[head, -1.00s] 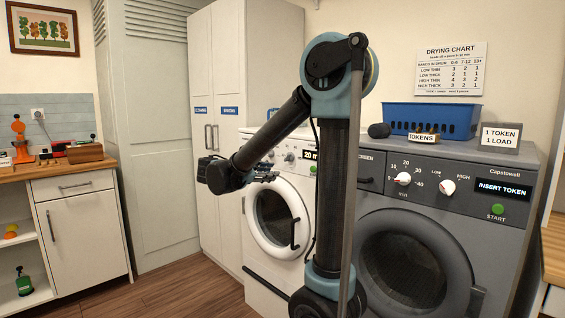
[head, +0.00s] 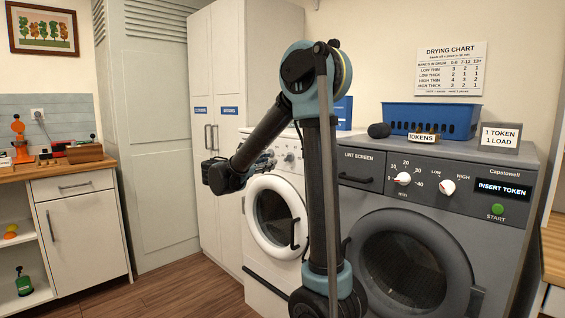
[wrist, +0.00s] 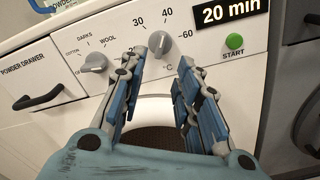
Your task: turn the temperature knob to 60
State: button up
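The temperature knob (wrist: 160,42) is a small grey knob on the white washer's panel, with 30, 40 and 60 printed around its upper and right side. Where its pointer stands is hard to tell. My gripper (wrist: 163,60) is open in the wrist view, with one fingertip just left and below the knob and the other to its right. Nothing is held, and contact with the knob cannot be made out. In the head view my gripper (head: 262,165) is in front of the washer panel, and the knob (head: 290,157) shows beside my arm.
A second knob (wrist: 93,62) with fabric labels and the powder drawer handle (wrist: 38,98) lie left. A green START button (wrist: 234,41) and a "20 min" display (wrist: 230,12) lie right. The washer's round door (head: 275,215) is below. A grey dryer (head: 430,210) stands at right.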

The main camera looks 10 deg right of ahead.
aim_at(285, 158)
jog(key=x, duration=0.9)
jog(key=shift+w+d, duration=0.1)
jog(key=shift+d, duration=0.1)
jog(key=shift+c, duration=0.6)
grip_shut()
